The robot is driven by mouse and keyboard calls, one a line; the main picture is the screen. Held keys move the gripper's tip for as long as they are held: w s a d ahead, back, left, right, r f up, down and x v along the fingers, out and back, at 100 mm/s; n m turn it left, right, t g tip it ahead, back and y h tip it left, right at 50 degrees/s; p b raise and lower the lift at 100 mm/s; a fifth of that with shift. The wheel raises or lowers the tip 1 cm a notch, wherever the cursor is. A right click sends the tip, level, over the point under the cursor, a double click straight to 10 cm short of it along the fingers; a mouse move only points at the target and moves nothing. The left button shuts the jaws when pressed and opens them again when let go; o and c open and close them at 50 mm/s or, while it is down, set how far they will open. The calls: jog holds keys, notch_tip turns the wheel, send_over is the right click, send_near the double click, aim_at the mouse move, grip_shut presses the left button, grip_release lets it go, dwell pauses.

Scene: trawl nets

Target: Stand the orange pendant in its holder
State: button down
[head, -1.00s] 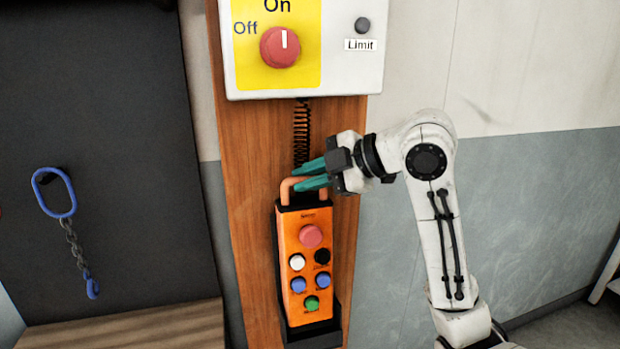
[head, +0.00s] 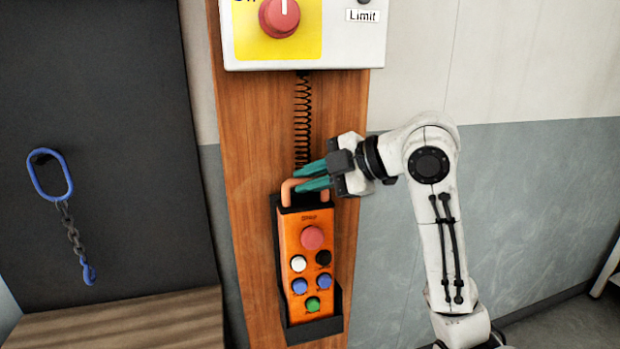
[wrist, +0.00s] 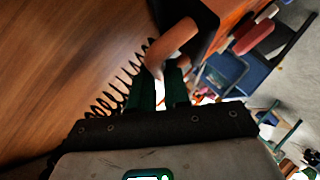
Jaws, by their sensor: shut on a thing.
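The orange pendant (head: 311,230) is a box with a red button, several smaller coloured buttons and a loop handle (head: 288,189) on top. Its lower end sits inside the black holder (head: 315,331) on the wooden board, and it looks nearly upright, leaning slightly. My gripper (head: 312,177) is shut on the pendant's loop handle, with its teal fingers coming in from the right. In the wrist view the fingers (wrist: 160,92) meet the handle (wrist: 172,46). How deep the pendant sits in the holder is partly hidden by the holder's front.
A coiled black cable (head: 302,120) hangs behind the handle from the white control box (head: 345,40) above. The wooden board (head: 245,150) backs the holder. A blue ring with chain (head: 50,175) hangs on the dark panel at left. The grey wall to the right is clear.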

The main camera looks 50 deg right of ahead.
jog(key=c, duration=1)
grip_release()
jog(key=v, duration=1)
jog(key=shift+s+d+r+b, duration=0.15)
jog(key=shift+s+r+b, duration=0.1)
jog(key=shift+s+b, duration=0.05)
